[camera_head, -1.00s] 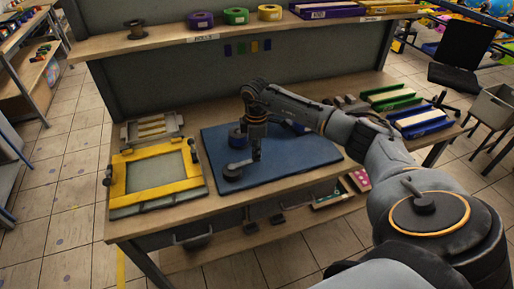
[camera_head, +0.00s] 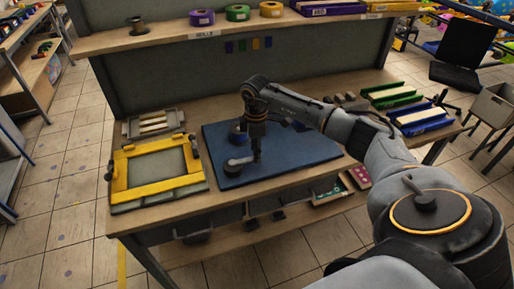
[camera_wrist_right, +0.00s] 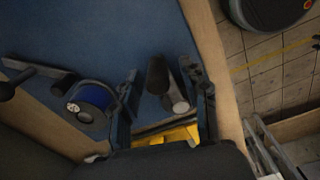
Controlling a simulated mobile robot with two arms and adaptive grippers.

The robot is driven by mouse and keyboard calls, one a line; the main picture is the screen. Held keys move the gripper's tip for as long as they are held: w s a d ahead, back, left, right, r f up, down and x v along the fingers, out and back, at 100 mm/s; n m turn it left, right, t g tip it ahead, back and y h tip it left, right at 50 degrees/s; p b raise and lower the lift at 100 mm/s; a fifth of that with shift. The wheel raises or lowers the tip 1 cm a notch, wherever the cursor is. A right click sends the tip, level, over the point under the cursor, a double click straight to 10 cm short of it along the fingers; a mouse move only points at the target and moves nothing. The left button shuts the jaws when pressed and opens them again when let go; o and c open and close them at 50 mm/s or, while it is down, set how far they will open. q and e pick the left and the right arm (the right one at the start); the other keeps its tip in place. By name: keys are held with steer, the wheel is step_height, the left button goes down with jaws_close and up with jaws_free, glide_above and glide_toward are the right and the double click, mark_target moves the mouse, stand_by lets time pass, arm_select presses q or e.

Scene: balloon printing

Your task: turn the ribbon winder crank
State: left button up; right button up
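The ribbon winder stands on a blue mat (camera_head: 300,160). Its grey crank arm (camera_head: 240,161) lies low over the mat, with a dark round part at the left end. Behind it is a blue spool (camera_head: 237,134), which also shows in the right wrist view (camera_wrist_right: 92,97). My right gripper (camera_head: 256,156) points down at the crank's right end. In the wrist view the right gripper's fingers (camera_wrist_right: 165,88) are apart. Dark cylindrical parts (camera_wrist_right: 157,76), seemingly the crank handle, lie between them; contact is unclear. My left gripper is out of view.
A yellow frame (camera_head: 127,178) lies on the bench left of the mat. Green and blue boxes (camera_head: 425,120) lie at the right. Ribbon rolls (camera_head: 237,13) stand on the shelf above. The mat's right part is clear.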

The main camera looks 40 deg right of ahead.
steer(key=shift+d+r, duration=0.15)
steer(key=shift+r, duration=0.35)
step_height(320, 180, up, 11)
stand_by(0.8)
